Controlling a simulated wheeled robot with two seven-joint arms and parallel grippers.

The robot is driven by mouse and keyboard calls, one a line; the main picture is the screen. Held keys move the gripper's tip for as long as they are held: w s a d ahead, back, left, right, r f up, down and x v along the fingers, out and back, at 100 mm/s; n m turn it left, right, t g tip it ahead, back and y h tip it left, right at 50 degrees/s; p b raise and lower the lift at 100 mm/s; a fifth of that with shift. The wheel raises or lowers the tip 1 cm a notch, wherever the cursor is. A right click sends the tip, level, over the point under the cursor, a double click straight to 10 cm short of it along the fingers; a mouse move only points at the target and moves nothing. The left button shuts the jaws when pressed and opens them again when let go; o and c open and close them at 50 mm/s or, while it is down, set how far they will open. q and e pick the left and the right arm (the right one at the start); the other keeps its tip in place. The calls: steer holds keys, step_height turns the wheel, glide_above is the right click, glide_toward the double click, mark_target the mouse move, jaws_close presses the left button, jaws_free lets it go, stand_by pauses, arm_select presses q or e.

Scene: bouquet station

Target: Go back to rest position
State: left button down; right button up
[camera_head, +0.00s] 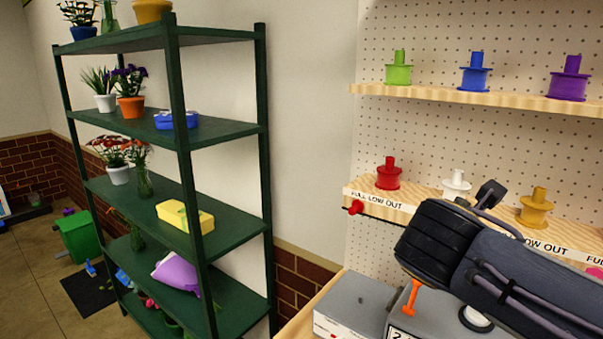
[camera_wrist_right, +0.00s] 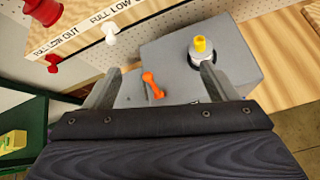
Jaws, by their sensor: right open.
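My right arm (camera_head: 470,265) comes in from the right in the head view, in front of the pegboard shelves and above a grey box. In that view the arm hides the gripper's fingers. In the right wrist view my right gripper (camera_wrist_right: 161,70) has its two fingers wide apart with nothing held between them. Beyond the fingers is a grey box (camera_wrist_right: 165,55) with an orange, bone-shaped piece (camera_wrist_right: 152,86) and a yellow-tipped white piece (camera_wrist_right: 201,46) on it. My left gripper is not in view.
A pegboard holds wooden shelves (camera_head: 480,96) with coloured spools, such as a red one (camera_head: 388,176). A green rack (camera_head: 180,130) with potted plants, a blue box (camera_head: 176,120) and a yellow box (camera_head: 184,217) stands left. Tiled floor (camera_head: 45,275) shows at far left.

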steer(key=s+d+f+m+g+y, duration=0.2)
steer(key=s+d+f+m, duration=0.1)
steer(key=s+f+m, duration=0.3)
steer(key=s+a+f+m+y, duration=0.2)
steer(key=s+f+m+y, duration=0.2)
steer(key=s+f+m, duration=0.3)
steer(key=s+a+f+m+g+y, duration=0.1)
steer(key=s+a+f+m+y, duration=0.2)
steer(key=s+f+m, duration=0.4)
steer(key=f+m+y, duration=0.1)
steer(key=m, duration=0.5)
steer(key=shift+a+f+m, duration=0.25)
steer(key=shift+f+m, duration=0.1)
steer(key=shift+m, duration=0.05)
